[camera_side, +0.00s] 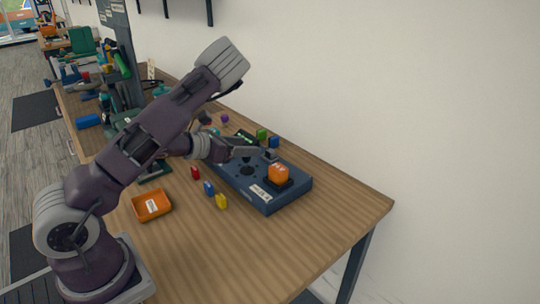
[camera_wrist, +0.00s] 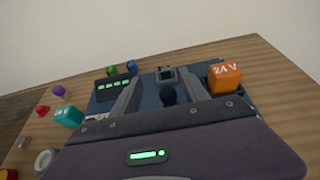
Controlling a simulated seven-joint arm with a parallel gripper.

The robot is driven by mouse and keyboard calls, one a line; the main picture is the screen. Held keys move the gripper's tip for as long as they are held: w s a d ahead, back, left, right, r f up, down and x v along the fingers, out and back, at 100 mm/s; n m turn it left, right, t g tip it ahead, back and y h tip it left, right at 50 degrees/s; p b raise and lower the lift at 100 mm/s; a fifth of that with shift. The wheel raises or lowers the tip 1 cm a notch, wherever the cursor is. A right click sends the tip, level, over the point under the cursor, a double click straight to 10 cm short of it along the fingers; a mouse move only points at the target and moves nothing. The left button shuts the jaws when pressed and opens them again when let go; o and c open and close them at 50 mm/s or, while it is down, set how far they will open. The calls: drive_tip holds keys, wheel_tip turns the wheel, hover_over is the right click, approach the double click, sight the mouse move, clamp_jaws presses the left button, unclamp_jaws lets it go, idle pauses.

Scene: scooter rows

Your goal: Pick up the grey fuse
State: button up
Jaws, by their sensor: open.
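A small dark grey block with a paler square top, which looks like the grey fuse (camera_wrist: 166,75), stands near the far edge of the dark blue unit (camera_wrist: 150,92). In the wrist view it shows between and beyond my gripper's fingers (camera_wrist: 161,83). The fingers are apart with nothing held between them. In the side view my gripper (camera_side: 262,152) is low over the back of the unit (camera_side: 268,203). A small dark block (camera_side: 271,156) shows at the fingertips, too small to tell apart clearly.
An orange block (camera_side: 278,173) marked 24V sits on the unit, right of my fingers. A black knob (camera_wrist: 168,95) and a green-lit panel (camera_wrist: 114,87) are on it too. Green (camera_side: 261,134) and blue (camera_side: 274,141) blocks stand behind. An orange tray (camera_side: 151,205) lies in front left.

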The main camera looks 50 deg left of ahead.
sight(268, 150)
drive_tip(key=x, duration=0.5)
drive_tip(key=f+x, duration=0.1)
drive_tip(key=x, duration=0.1)
drive_tip(key=shift+d+f, duration=0.1)
drive_tip(key=shift+d, duration=0.25)
clamp_jaws()
